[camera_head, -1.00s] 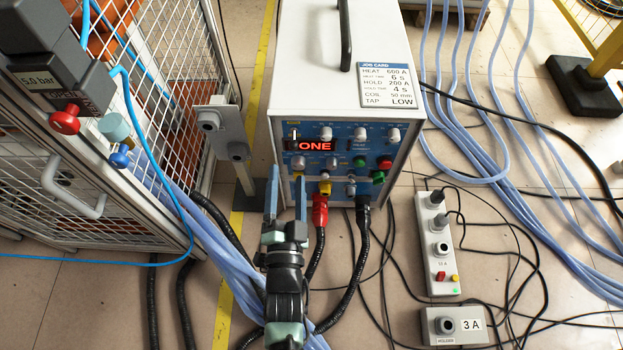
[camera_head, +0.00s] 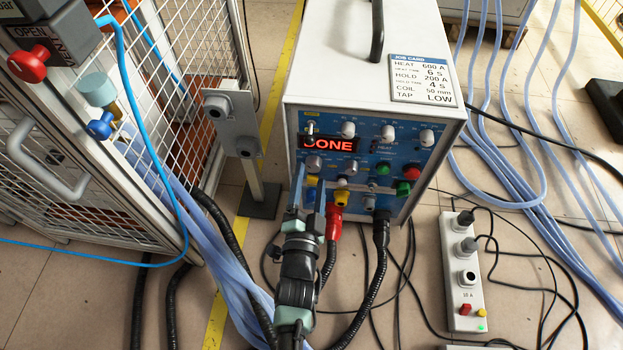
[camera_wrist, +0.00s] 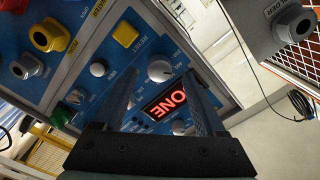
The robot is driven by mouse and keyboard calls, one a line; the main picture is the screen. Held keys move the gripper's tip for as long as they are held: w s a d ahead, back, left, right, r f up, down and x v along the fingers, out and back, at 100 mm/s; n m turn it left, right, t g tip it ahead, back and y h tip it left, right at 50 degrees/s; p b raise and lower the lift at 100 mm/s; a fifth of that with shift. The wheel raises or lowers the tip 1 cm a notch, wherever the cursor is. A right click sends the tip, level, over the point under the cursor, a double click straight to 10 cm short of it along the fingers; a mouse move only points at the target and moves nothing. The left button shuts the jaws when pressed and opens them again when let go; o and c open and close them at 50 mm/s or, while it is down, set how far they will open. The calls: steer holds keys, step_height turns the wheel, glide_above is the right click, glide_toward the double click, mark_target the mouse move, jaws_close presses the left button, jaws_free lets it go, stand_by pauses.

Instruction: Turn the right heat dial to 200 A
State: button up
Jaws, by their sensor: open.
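The induction heater (camera_head: 300,88) is a white box with a blue front panel and a red lit display (camera_head: 329,144) reading "DONE", its first letter partly covered by a switch. Pale round dials (camera_head: 387,132) run along the panel's top, with more below. I cannot read which is the right heat dial. My gripper (camera_head: 309,184) is open and empty in front of the panel's lower left. In the wrist view, its fingers (camera_wrist: 161,78) straddle the line of sight to a pale dial (camera_wrist: 159,70) and the display. Contact with any dial cannot be seen.
A job card (camera_head: 421,79) on the heater's top lists hold 200 A. A mesh cage (camera_head: 150,90) stands left, a grey post (camera_head: 229,122) nearer. A power strip (camera_head: 464,270) lies right among cables.

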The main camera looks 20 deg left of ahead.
steer(key=shift+b+x, duration=0.3)
steer(key=shift+x, duration=0.8)
jaws_close()
